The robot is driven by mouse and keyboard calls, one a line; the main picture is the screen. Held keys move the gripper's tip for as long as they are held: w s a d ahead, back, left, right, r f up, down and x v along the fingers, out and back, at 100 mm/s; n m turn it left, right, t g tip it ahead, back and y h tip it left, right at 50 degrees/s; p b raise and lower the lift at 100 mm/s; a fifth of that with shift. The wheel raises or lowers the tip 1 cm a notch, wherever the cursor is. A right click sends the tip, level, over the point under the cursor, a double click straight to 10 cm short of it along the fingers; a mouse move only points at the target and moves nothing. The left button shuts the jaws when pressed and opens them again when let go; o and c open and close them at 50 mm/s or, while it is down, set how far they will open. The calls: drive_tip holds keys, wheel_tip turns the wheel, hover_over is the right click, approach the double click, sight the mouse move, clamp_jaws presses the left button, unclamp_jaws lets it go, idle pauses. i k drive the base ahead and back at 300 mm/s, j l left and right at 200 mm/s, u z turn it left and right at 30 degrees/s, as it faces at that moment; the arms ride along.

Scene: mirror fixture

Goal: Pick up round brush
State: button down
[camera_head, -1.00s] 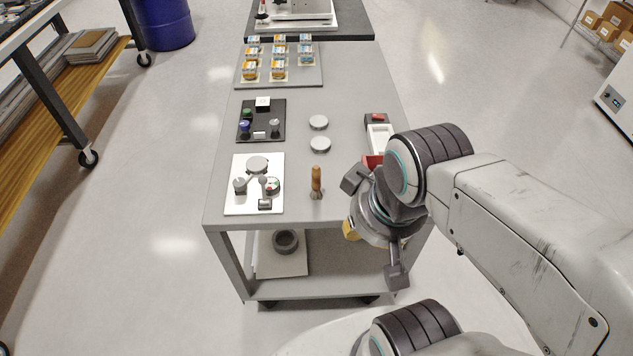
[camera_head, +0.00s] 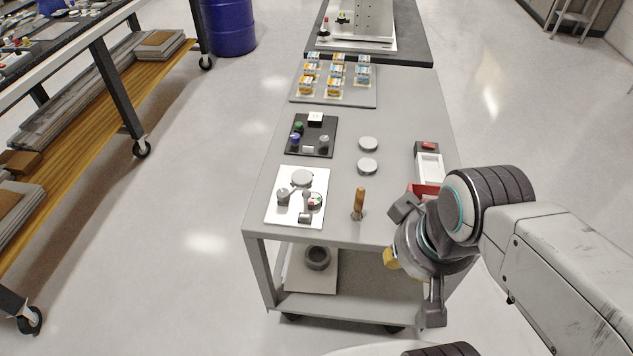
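The round brush (camera_head: 359,202) stands near the front edge of the grey cart top (camera_head: 392,195), with its brown wooden handle up and its grey head down. My gripper (camera_head: 412,262) is to the right of the brush and in front of it, apart from it. Its two dark fingers are spread wide, one at the upper left and one at the lower right. Nothing shows between them. A small yellow part (camera_head: 391,258) shows at the gripper's left side. My arm hides the right front corner of the cart.
A white board (camera_head: 270,212) with metal parts lies left of the brush. Two round discs (camera_head: 368,166) are behind it. A black tray (camera_head: 297,146), a board of small boxes (camera_head: 370,100) and a white-and-red bin (camera_head: 429,168) also occupy the top. A ring (camera_head: 317,257) is on the lower shelf.

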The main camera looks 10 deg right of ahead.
sight(359, 202)
drive_tip(key=i+j+u, duration=0.15)
drive_tip(key=u, duration=0.3)
drive_tip(key=i+j+u, duration=0.2)
drive_tip(key=u, duration=0.25)
drive_tip(key=i+j+u, duration=0.2)
drive_tip(key=u, duration=0.2)
drive_tip(key=i+j+u, duration=0.1)
drive_tip(key=i+u, duration=0.15)
drive_tip(key=u, duration=0.2)
